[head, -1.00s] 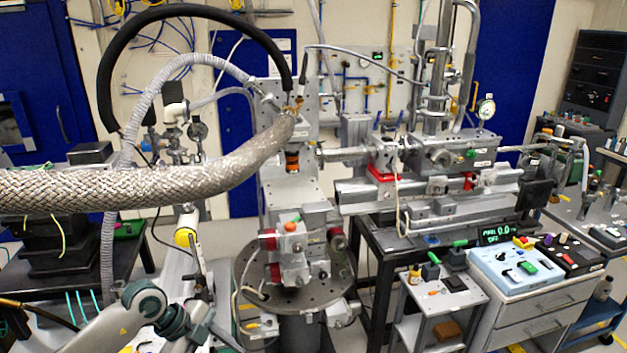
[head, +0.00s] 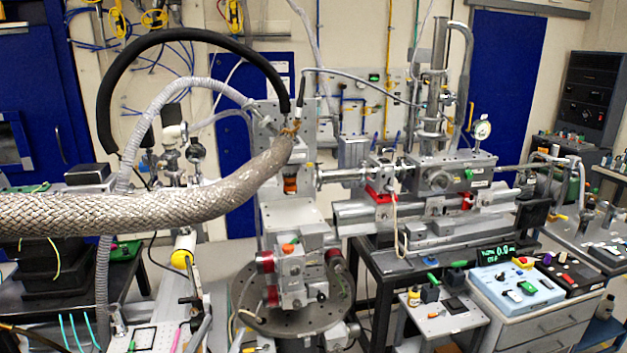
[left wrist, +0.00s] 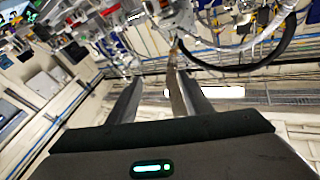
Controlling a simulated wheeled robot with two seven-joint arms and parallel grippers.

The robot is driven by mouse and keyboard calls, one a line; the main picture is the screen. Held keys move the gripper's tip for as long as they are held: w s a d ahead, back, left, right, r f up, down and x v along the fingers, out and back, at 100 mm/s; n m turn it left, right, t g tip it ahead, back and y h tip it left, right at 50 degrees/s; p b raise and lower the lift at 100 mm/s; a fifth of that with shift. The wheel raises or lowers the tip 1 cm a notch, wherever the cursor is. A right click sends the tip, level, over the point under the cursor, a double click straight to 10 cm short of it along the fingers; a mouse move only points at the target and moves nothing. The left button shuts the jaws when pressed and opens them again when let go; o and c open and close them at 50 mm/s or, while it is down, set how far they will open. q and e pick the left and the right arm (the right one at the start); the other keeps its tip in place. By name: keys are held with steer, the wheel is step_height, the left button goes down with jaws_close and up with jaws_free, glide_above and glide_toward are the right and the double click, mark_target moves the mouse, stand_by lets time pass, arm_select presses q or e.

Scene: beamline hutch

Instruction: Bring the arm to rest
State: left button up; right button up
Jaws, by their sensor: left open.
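My left gripper (left wrist: 160,77) shows in the left wrist view, its two grey fingers spread apart. The gap between them holds nothing that I can make out; a brownish strip seen there looks like background. The room appears tilted in that view, with equipment along the top. I cannot clearly make out my left arm in the head view. My right gripper is in neither view.
A braided metal hose (head: 150,208) crosses the left side, below a black hose arc (head: 200,34). A round perforated table (head: 270,317) stands at centre. A blue control box (head: 516,287) sits on the drawer cabinet at right.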

arm_select(q)
steer(key=s+a+f+n+g+y, duration=0.35)
steer(key=s+f, duration=0.25)
steer(key=f, duration=0.3)
steer(key=s+a+f+n+g+y, duration=0.2)
steer(key=s+a+f+g+y, duration=0.25)
steer(key=f, duration=0.45)
steer(key=s+d+f+m+g+h, duration=0.15)
steer(key=s+f+g, duration=0.3)
steer(key=s, duration=0.55)
steer(key=s+d+f+g+h, duration=0.2)
steer(key=s+f+g, duration=0.25)
steer(key=s, duration=0.65)
step_height(320, 180, down, 34)
steer(key=b, duration=0.8)
steer(key=s+a+f+b, duration=0.1)
steer(key=s+f+b, duration=0.1)
steer(key=s+f, duration=0.4)
steer(key=s+a+f+g+b, duration=0.1)
steer(key=s+f+b, duration=0.2)
steer(key=f, duration=0.9)
steer(key=s+a+f+g+b, duration=0.1)
steer(key=s+f+b, duration=0.1)
steer(key=s+f, duration=0.7)
steer(key=shift+s+a+f+m+b, duration=0.15)
steer(key=shift+s+f+m+b, duration=0.15)
steer(key=shift+s+f+m, duration=0.15)
